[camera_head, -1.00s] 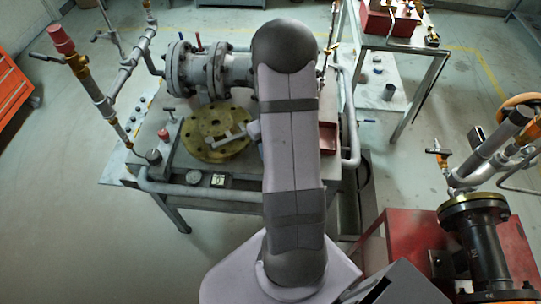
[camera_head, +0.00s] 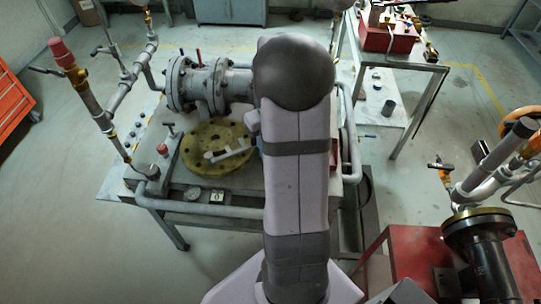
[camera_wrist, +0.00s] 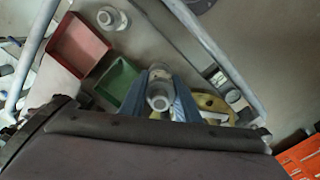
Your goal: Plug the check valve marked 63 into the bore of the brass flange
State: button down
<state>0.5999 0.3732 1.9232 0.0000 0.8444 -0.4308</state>
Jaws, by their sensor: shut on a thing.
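My gripper (camera_wrist: 160,76) shows in the wrist view as two blue fingers, shut on a grey round fitting (camera_wrist: 158,98). No marking on the fitting can be read, so I cannot tell whether it is the check valve marked 63. The brass flange (camera_head: 205,167) lies flat on the bench in the head view, with a pale bar-shaped piece (camera_head: 228,152) across it. In the wrist view the flange (camera_wrist: 207,103) is partly hidden, right of the fitting and apart from it in the picture. Its bore cannot be made out. My arm hides the gripper in the head view.
In the wrist view a red tray (camera_wrist: 78,45) and a green tray (camera_wrist: 117,84) are left of the gripper. A grey flanged pipe valve (camera_head: 205,84) stands behind the flange.

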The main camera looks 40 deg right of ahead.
jog(key=shift+r, duration=0.4)
jog(key=shift+w+a+r+p, duration=0.25)
jog(key=shift+w+a+p, duration=0.05)
jog(key=shift+p, duration=0.1)
jog(key=w+a+r+p, duration=0.3)
jog(key=w+p, duration=0.3)
jog(key=w, duration=0.3)
jog(key=w+a+r+p, duration=0.4)
jog(key=w+p, duration=0.2)
jog(key=w, duration=0.2)
jog(key=shift+w+a, duration=0.2)
jog(key=shift+w, duration=0.2)
jog(key=shift+f, duration=0.15)
notch_tip(320, 180, down, 6)
jog(key=b, duration=0.4)
jog(key=shift+b, duration=0.3)
jog(key=shift+f+b, duration=0.3)
jog(key=shift+f, duration=1.05)
dwell(2.5)
